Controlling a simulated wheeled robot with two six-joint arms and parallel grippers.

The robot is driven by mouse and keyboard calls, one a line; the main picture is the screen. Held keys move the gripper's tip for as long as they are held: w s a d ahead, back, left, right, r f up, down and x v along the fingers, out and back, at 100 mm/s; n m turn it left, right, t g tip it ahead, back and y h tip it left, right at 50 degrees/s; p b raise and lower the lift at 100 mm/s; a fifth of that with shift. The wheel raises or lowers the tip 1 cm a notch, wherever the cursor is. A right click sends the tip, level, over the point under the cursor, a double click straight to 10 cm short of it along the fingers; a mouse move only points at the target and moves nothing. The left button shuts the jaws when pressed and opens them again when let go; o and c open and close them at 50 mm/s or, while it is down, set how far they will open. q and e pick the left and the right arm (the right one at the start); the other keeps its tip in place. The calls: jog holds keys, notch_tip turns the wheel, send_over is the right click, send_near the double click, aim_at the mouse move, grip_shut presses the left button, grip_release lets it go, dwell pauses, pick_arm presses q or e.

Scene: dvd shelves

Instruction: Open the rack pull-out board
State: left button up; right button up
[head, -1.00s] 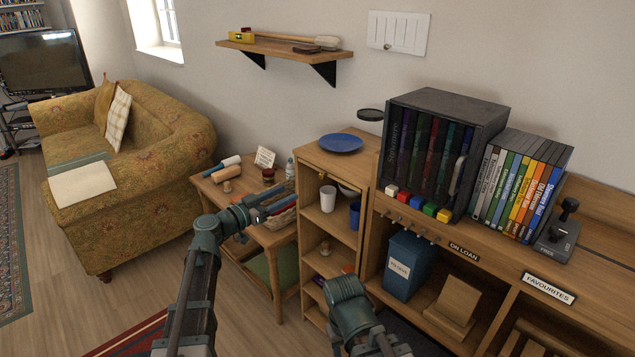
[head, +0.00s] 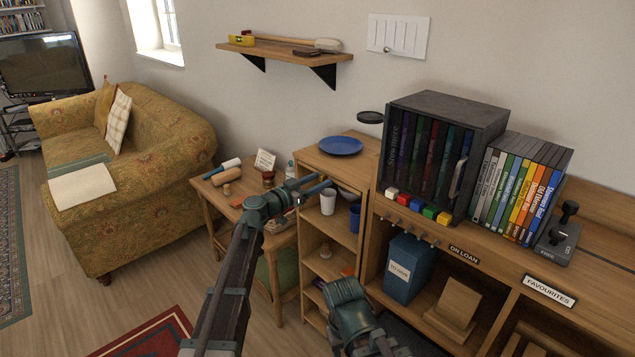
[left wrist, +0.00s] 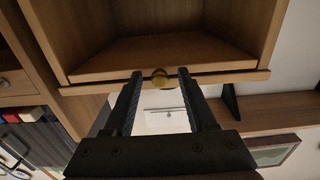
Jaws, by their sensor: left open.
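The narrow wooden rack (head: 308,234) stands mid-picture in the head view, with open shelves. In the left wrist view, seen upside down, a wooden board edge (left wrist: 226,78) runs across the rack's front and carries a small brass knob (left wrist: 160,80). My left gripper (head: 318,187) is at the upper front of the rack. Its open fingers (left wrist: 160,74) point at the board, with the knob between their tips. I cannot tell if either finger touches it. In the head view the knob is not discernible near the gripper. My right arm shows at bottom centre, but its gripper fingers do not.
A blue plate (head: 341,145) lies on the rack top; a white cup (head: 328,201) and blue mug (head: 355,217) stand inside. The DVD cabinet (head: 455,232) adjoins on the right. A side table (head: 214,196) with small items stands left, beside the sofa (head: 150,165).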

pick_arm(q)
grip_shut()
dwell(1.4)
